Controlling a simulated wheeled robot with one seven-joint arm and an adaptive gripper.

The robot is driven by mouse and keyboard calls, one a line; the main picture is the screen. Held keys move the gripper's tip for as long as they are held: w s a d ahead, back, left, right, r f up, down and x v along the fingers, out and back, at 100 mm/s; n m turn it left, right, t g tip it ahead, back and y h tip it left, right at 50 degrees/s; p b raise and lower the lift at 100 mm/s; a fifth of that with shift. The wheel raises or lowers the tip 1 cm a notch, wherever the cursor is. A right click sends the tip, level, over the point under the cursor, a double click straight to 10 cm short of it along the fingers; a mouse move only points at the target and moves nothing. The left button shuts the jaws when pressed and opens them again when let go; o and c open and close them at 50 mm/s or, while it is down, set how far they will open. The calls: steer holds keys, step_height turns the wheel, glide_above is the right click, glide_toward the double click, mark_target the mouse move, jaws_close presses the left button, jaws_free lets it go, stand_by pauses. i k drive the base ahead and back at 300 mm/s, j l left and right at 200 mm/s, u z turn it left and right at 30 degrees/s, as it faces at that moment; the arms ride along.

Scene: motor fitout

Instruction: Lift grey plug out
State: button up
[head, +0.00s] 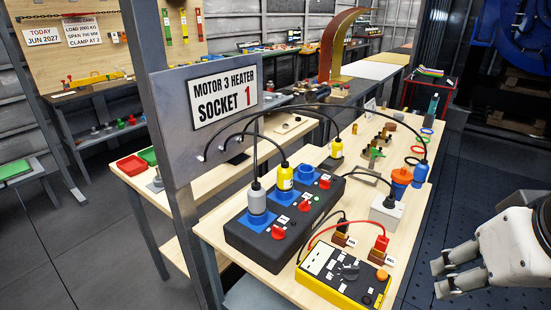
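The grey plug (257,203) stands upright in the front-left socket of a long black socket box (241,237) on the wooden table. A dark cable runs up from its top towards the metal sign panel. A yellow plug (285,178) stands in the middle socket, and the far blue socket (306,175) is empty. Red knobs (278,232) sit beside the sockets. My gripper (438,279) is at the lower right, past the table's right edge and well apart from the grey plug. Its two fingers point left with an empty gap between them.
A yellow-black tester (342,277) with red and black leads stands right of the socket box. A grey box (386,212), an orange cup (401,179) and a blue plug (420,173) stand behind it. The sign post (172,150) rises at the left. Cables arch over the table.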

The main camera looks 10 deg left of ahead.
mark_target(256, 195)
steer(key=k+j, duration=0.1)
steer(key=j, duration=0.25)
steer(key=k+j+z, duration=0.1)
steer(key=j, duration=0.3)
steer(key=k+j, duration=0.1)
steer(key=j, duration=0.25)
steer(key=k+j+z, duration=0.15)
steer(key=j, duration=0.2)
steer(key=i+j, duration=0.15)
steer(key=j, duration=0.35)
steer(key=i+j+z, duration=0.15)
steer(key=j, duration=0.85)
steer(key=i+j+z, duration=0.1)
steer(key=i+j, duration=0.15)
steer(key=i, duration=0.2)
steer(key=i+j+z, duration=0.1)
steer(key=i+j, duration=0.15)
steer(key=i, duration=0.15)
